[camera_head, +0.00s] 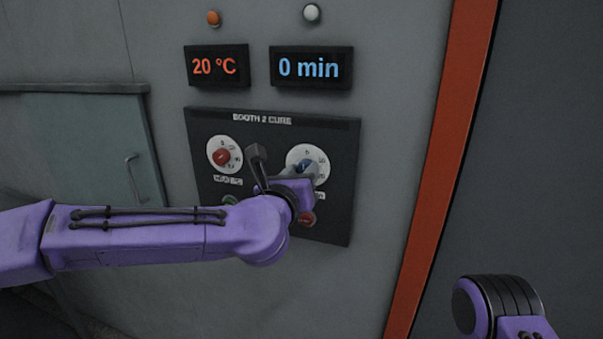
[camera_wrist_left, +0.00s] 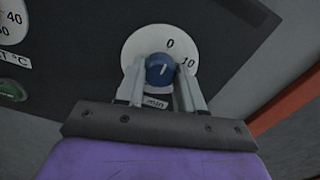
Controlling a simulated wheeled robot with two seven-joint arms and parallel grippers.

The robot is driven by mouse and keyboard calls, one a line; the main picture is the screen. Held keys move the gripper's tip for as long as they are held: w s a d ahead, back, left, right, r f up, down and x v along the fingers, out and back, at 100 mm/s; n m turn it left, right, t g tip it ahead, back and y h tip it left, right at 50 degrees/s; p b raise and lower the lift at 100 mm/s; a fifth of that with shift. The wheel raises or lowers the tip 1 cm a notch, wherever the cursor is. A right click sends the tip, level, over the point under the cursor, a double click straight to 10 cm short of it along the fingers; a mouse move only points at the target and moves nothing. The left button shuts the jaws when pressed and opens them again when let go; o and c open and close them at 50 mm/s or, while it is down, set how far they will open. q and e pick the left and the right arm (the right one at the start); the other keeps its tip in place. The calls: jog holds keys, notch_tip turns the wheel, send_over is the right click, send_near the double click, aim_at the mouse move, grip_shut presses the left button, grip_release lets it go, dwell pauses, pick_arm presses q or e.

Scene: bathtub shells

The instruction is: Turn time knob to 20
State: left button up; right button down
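The blue time knob (camera_wrist_left: 159,69) sits on a white dial with 0 and 10 showing at its upper right. Its pale mark points up, near the 0. My left gripper (camera_wrist_left: 160,80) has one finger on each side of the knob, and both fingers appear to press against it. In the head view the blue knob (camera_head: 301,170) is partly hidden by my left gripper (camera_head: 290,176). The time display (camera_head: 309,68) reads 0 min. My right gripper is not in view.
The black control panel (camera_head: 343,150) also holds a red knob (camera_head: 221,156) on a white dial, a green button (camera_head: 230,199) and a red button (camera_head: 307,219). The temperature display (camera_head: 216,66) reads 20 °C. An orange strip (camera_head: 437,160) runs down the wall at right.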

pick_arm(q)
jog(key=shift+m, duration=0.4)
jog(key=shift+m+b, duration=0.3)
jog(key=shift+m, duration=0.7)
jog(key=m, duration=0.2)
jog(key=shift+m, duration=0.3)
jog(key=m, duration=0.5)
jog(key=shift+d, duration=0.1)
jog(key=shift+f+m+p, duration=0.15)
jog(key=shift+m+p, duration=1.05)
jog(key=shift+m, duration=5.5)
